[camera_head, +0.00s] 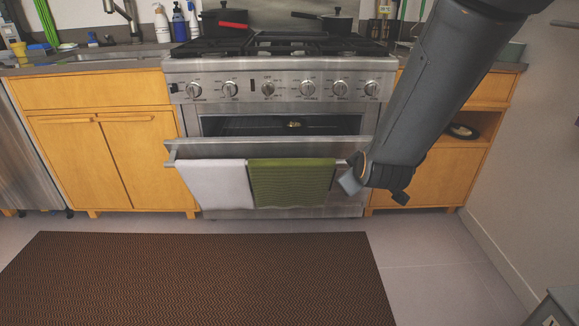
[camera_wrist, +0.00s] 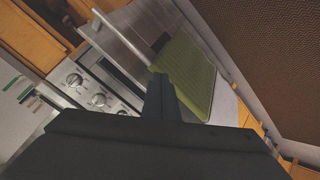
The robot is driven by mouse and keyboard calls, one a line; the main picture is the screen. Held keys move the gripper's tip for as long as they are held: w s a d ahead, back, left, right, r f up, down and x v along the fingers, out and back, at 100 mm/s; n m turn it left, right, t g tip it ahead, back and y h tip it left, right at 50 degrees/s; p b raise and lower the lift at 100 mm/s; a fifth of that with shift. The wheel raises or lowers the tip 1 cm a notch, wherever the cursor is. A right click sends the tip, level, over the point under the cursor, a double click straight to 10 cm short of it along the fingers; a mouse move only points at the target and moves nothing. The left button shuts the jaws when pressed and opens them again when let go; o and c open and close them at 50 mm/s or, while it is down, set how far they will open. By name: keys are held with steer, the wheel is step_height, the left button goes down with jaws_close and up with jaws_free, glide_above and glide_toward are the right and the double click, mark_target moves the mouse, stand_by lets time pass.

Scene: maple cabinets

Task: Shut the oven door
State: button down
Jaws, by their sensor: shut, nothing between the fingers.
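The oven door (camera_head: 215,150) is partly open, tilted out from the steel range. The dark oven cavity (camera_head: 240,125) shows above its top edge. A white towel (camera_head: 217,185) and a green towel (camera_head: 291,183) hang over its handle bar. My gripper (camera_head: 350,182) is at the right end of the door, beside the green towel. In the wrist view my fingers (camera_wrist: 159,88) are shut and empty, close to the end of the handle and the green towel (camera_wrist: 185,70). I cannot tell whether they touch the door.
Control knobs (camera_head: 268,89) line the range front above the door. Pots (camera_head: 323,22) stand on the stovetop. Wooden cabinets (camera_head: 65,150) flank the range, with an open shelf (camera_head: 475,130) on the right. A brown rug (camera_head: 200,280) lies on otherwise clear floor in front.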

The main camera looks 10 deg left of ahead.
steer(key=w+a+f+n+t+y+b, duration=0.2)
steer(key=w+a+f+n+t+b, duration=0.35)
steer(key=w+a+f+b, duration=0.35)
steer(key=n+t+y+b, duration=0.1)
steer(key=n+t+b, duration=0.45)
steer(key=b, duration=0.65)
glide_toward(288, 143)
steer(key=shift+t, duration=0.4)
steer(key=b+x, duration=0.5)
steer(key=x, duration=0.1)
steer(key=shift+w+a+f+b, duration=0.2)
steer(key=shift+w+b, duration=0.1)
steer(key=shift+b, duration=0.1)
steer(key=shift+w+d, duration=0.1)
steer(key=shift+d, duration=0.05)
